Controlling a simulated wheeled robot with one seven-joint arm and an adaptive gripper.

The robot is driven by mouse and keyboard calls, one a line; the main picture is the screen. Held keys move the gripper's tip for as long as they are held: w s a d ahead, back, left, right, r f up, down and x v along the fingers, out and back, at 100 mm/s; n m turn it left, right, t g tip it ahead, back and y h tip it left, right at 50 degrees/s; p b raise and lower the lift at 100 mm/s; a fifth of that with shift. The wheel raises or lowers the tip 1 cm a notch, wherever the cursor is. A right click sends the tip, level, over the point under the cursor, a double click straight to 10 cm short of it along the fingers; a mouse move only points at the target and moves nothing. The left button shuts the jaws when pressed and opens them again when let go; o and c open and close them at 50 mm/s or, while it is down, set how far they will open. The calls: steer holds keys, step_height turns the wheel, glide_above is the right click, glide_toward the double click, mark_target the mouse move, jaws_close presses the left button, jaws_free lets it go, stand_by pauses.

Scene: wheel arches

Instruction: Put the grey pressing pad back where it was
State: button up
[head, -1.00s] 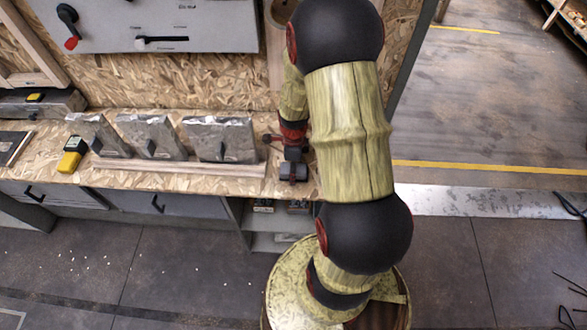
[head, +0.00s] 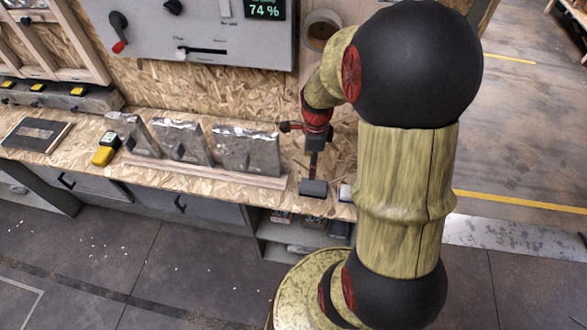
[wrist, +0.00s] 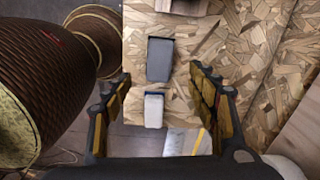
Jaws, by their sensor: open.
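The grey pressing pad (wrist: 160,58), a dark grey block, lies on the wood-chip bench near its front edge. In the head view the grey block (head: 313,188) is right of the wooden rail's end. My gripper (wrist: 160,74) is open, with one finger on each side of the pad in the wrist view and a gap to both. In the head view my gripper (head: 315,148) is over the bench behind the pad; its fingers are too small to make out clearly. No contact with the pad shows.
A white block with a blue edge (wrist: 153,108) sits close to the pad at the bench edge. A yellow device (head: 105,150) lies farther left. A grey panel (head: 200,35) hangs behind.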

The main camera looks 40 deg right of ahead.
steer(key=a+r+n+t, duration=0.2)
steer(key=a+r+n, duration=1.05)
steer(key=r, duration=0.25)
steer(key=s+a+r+n+t, duration=0.3)
steer(key=s+a+r+n, duration=0.5)
steer(key=n, duration=0.5)
steer(key=shift+s+a+n, duration=0.15)
steer(key=shift+a+n, duration=0.2)
steer(key=shift+a, duration=0.1)
